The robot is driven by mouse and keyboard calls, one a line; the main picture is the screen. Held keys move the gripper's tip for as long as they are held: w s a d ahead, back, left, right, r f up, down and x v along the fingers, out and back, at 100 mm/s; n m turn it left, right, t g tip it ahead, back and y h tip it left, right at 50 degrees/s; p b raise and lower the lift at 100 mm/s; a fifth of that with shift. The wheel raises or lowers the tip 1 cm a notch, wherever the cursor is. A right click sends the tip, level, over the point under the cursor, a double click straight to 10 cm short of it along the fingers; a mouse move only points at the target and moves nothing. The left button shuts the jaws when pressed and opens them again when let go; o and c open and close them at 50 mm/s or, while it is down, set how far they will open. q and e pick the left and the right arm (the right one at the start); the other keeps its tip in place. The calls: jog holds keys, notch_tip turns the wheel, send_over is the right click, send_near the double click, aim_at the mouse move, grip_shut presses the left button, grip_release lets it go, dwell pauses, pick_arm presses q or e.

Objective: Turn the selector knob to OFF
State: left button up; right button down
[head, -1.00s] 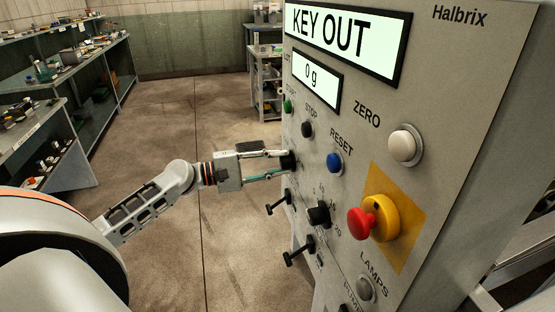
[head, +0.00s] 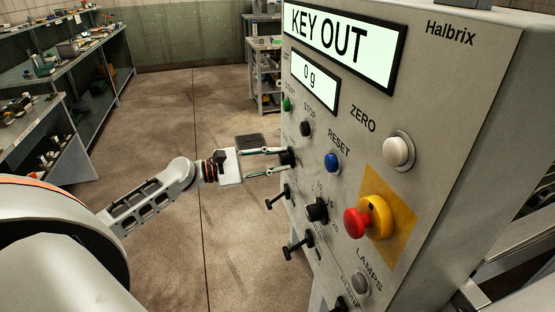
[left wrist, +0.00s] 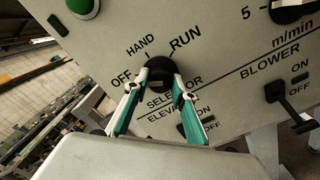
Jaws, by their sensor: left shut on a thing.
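The black selector knob (left wrist: 158,68) is on the grey panel (head: 430,110), with OFF, HAND and RUN printed around it in the left wrist view. It also shows at the panel's left edge in the head view (head: 289,157). My left gripper (left wrist: 160,84) is shut on the knob, one finger on each side. In the head view the left gripper (head: 284,161) reaches straight to the panel from the left. The fingers partly cover the knob, and I cannot tell which label it points to. My right gripper is not in view.
A display reads KEY OUT (head: 338,36). A red emergency button (head: 357,223), blue reset button (head: 332,162) and another black knob (head: 316,210) are nearby. Black levers (head: 277,197) stick out below my gripper.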

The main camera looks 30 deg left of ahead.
pick_arm(q)
jog(key=o, duration=1.1)
jog(key=v, duration=1.2)
jog(key=shift+s, duration=0.1)
